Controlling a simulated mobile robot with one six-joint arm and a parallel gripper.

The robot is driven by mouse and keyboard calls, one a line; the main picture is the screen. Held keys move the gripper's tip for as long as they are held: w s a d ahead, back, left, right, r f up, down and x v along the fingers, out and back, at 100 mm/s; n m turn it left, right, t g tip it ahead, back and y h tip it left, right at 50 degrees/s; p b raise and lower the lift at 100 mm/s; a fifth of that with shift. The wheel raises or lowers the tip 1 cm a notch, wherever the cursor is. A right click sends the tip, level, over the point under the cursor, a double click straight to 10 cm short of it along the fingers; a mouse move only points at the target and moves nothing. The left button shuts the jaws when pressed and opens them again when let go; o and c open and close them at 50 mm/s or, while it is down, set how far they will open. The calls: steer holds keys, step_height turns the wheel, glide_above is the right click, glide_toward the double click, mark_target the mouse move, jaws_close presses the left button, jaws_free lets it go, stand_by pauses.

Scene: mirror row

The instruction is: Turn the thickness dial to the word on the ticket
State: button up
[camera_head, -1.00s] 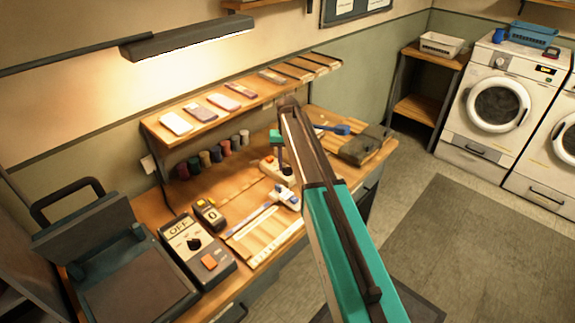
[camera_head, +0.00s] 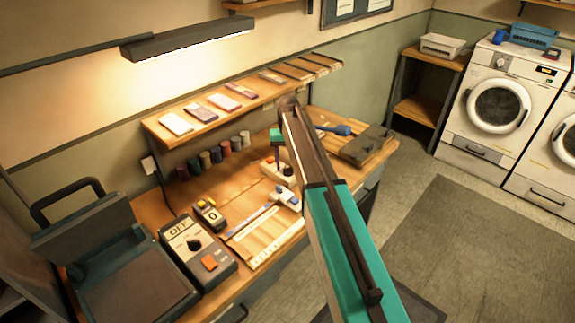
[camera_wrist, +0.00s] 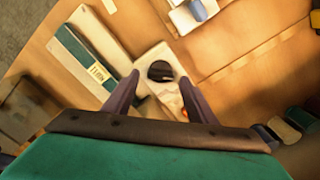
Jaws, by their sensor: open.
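A dark round knob (camera_wrist: 160,71) sits on a small pale device (camera_wrist: 155,55) in the wrist view. It looks like the thickness dial, but no word on it can be read. My gripper (camera_wrist: 159,79) is open, with one finger to each side of the knob; whether they touch it I cannot tell. In the head view the pale device (camera_head: 270,167) stands on the bench, partly behind my arm, and my fingers are mostly hidden.
A control box (camera_head: 205,262) reading OFF, with a black knob and orange button, stands at the front left beside a dark press (camera_head: 130,285). Several thread spools (camera_head: 205,160) line the back under a shelf (camera_head: 240,98). A dark flat block (camera_head: 365,146) lies to the right.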

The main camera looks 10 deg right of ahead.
step_height(320, 180, up, 13)
steer(key=b, duration=0.3)
stand_by(0.5)
steer(key=shift+r, duration=0.2)
